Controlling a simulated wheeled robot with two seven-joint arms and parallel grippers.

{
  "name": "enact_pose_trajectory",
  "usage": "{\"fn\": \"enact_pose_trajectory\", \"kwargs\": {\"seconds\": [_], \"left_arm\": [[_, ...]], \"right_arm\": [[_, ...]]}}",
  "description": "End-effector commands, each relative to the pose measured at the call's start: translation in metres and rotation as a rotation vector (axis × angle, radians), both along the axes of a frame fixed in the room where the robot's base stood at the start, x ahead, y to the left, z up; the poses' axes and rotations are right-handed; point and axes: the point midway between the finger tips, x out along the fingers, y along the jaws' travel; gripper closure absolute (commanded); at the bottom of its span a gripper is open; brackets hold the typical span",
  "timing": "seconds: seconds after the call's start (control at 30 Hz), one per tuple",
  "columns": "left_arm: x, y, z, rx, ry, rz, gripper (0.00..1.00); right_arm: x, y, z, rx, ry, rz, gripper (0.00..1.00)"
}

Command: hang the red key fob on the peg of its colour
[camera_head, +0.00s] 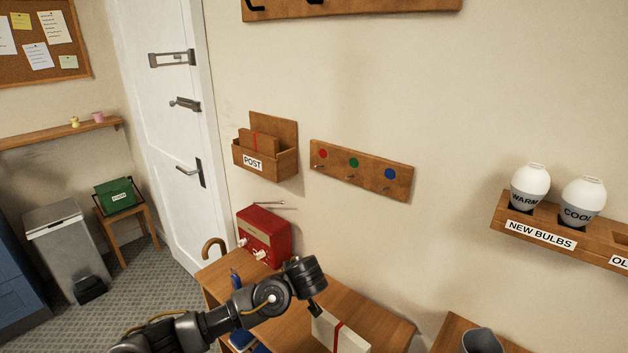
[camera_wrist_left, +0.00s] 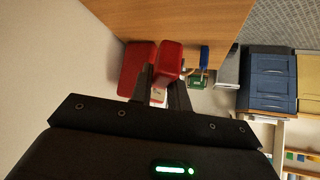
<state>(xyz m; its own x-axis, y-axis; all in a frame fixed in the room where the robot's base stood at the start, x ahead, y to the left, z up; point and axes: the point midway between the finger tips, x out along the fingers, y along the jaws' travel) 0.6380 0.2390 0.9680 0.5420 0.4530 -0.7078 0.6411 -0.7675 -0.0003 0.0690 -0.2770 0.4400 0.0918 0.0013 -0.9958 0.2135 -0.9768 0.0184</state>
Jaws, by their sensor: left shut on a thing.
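The red key fob (camera_wrist_left: 168,62) is between the fingers of my left gripper (camera_wrist_left: 163,92) in the left wrist view. The left gripper (camera_head: 316,308) also shows in the head view, low over the wooden table; the fob cannot be made out there. The peg board (camera_head: 400,176) hangs on the wall above and behind the gripper. It has red (camera_head: 323,154), green (camera_head: 353,162) and blue (camera_head: 390,173) dots, each with a small peg below. The red peg (camera_head: 318,166) at the left is bare. My right gripper is not in view.
A red radio (camera_head: 265,234) stands at the back of the table (camera_head: 385,318). A white parcel with a red band (camera_head: 352,343) lies near the gripper. A post holder (camera_head: 280,164) is left of the peg board; a bulb shelf (camera_head: 500,208) is at the right.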

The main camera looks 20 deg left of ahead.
Motion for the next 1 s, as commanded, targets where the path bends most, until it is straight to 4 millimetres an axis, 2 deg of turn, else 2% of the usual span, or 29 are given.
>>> {"fn": "enact_pose_trajectory", "kwargs": {"seconds": [0.17,0.4,0.6,0.73,1.0], "left_arm": [[-0.022,-0.007,0.020,-0.009,0.005,-0.107,1.00],[-0.091,-0.016,0.073,-0.017,0.010,-0.409,1.00],[-0.141,-0.017,0.101,-0.009,0.003,-0.618,1.00],[-0.157,-0.017,0.109,-0.003,0.000,-0.683,1.00],[-0.160,-0.016,0.110,0.000,0.000,-0.695,1.00]], "right_arm": [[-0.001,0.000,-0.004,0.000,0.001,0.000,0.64],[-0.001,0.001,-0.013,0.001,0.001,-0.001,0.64],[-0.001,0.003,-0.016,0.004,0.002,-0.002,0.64],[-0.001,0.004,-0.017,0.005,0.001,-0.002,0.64],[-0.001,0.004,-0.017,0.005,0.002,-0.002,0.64]]}}
